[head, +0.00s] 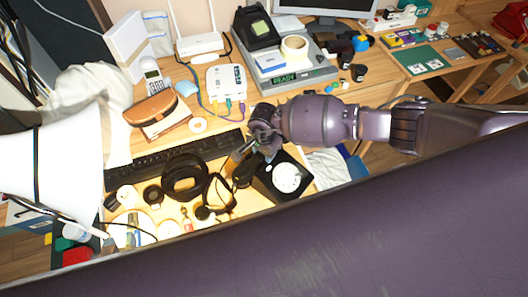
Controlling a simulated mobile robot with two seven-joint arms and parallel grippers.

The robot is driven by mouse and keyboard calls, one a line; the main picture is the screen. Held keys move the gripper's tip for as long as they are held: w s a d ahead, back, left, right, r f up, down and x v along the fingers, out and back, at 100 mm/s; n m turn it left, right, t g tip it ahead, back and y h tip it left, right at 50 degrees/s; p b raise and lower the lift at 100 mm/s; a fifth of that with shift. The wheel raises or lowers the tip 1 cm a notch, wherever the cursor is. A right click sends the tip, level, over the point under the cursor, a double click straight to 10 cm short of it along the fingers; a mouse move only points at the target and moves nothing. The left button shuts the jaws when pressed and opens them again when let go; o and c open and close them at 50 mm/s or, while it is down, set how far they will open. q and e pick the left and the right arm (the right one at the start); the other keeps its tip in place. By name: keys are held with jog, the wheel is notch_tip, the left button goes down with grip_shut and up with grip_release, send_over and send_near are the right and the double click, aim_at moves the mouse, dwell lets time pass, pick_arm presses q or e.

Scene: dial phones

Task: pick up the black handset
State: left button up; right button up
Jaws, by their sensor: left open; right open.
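A black dial phone (268,185) with a round white dial (287,178) stands near the front of the wooden desk. The black handset (244,171) seems to lie along the phone's left side; its upper part is partly hidden by my gripper. My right gripper (247,150), on the arm from the right, is just above and behind the phone, over the handset's upper end. It is open; I cannot tell whether it touches the handset. My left gripper is not in view.
A black keyboard (160,157), black headphones (185,177) and a white lamp shade (50,170) crowd the left. A white box with cables (226,82), a router (199,43) and a grey scale (290,77) stand behind. A large purple surface covers the lower right.

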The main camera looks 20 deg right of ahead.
jog(key=shift+f, duration=0.3)
jog(key=shift+c, duration=0.3)
